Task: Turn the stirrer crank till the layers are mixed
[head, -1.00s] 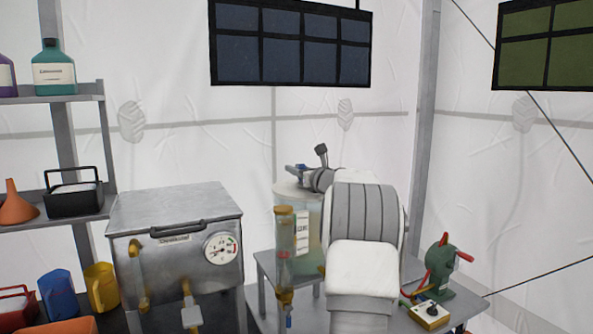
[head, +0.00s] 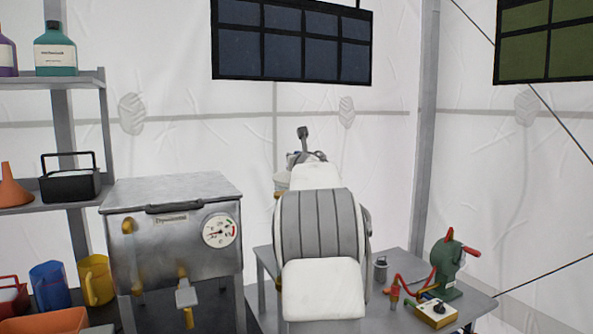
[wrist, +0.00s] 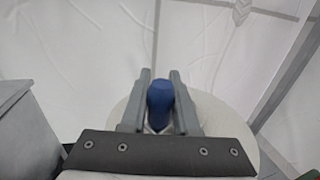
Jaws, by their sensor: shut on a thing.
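The stirrer's crank knob (wrist: 160,98) is blue and stands between my fingers in the wrist view. My gripper (wrist: 160,76) is shut on it, one finger on each side. Below it shows the pale round lid (wrist: 212,112) of the stirrer tank. In the head view my white and grey arm stands in front of the tank and hides nearly all of it, with the layers inside.
A steel box with a dial (head: 180,235) stands left of the tank's grey table (head: 400,318). On the table's right are a small grey pot (head: 380,268), a green hand-cranked device (head: 446,265) and a yellow switch box (head: 437,313). A shelf (head: 85,186) with bottles is at far left.

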